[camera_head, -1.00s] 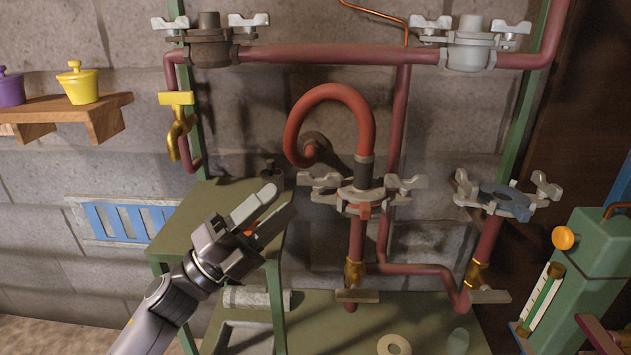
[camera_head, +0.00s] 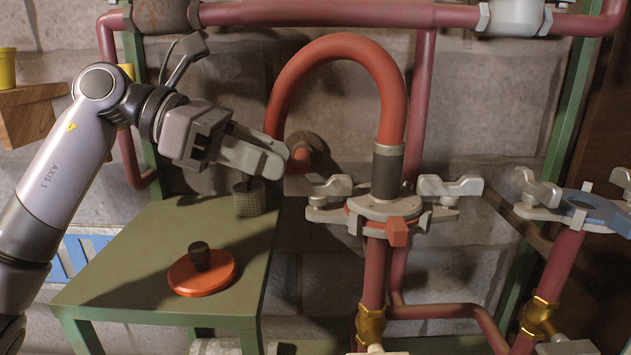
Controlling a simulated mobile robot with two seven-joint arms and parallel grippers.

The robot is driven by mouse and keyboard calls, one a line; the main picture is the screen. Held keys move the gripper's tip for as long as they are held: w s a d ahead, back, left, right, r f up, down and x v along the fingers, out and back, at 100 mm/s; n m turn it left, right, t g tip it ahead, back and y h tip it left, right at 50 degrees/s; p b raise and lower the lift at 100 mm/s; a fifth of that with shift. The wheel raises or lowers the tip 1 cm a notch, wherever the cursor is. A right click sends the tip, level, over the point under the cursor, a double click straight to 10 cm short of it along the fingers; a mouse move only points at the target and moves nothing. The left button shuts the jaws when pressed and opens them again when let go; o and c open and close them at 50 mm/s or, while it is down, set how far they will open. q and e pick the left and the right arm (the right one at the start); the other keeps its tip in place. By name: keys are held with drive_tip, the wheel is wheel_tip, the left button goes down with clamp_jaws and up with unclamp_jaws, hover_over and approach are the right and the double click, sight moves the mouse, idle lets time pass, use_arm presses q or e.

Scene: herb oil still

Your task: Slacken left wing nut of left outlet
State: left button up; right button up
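The left outlet (camera_head: 385,212) is a pale flange clamp with a red ring, joined to the red curved pipe (camera_head: 335,50) above. Its left wing nut (camera_head: 334,188) has pale wings and sits on the clamp's left ear. Its right wing nut (camera_head: 449,188) is on the other side. My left gripper (camera_head: 280,158) reaches in from the left, with its fingertips just left of and above the left wing nut in the picture, and no clear contact shows. The fingers overlap in this view, so their gap is hidden. My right gripper is not in view.
A green stand (camera_head: 150,235) holds a red disc with a black knob (camera_head: 201,272) and a dark mesh cylinder (camera_head: 249,199) just below my fingers. A second clamp with a blue ring (camera_head: 590,207) is at the right. Red pipes and a stone wall lie behind.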

sight(318, 175)
use_arm(q)
drive_tip(key=b+x, duration=0.1)
drive_tip(key=x, duration=0.6)
clamp_jaws()
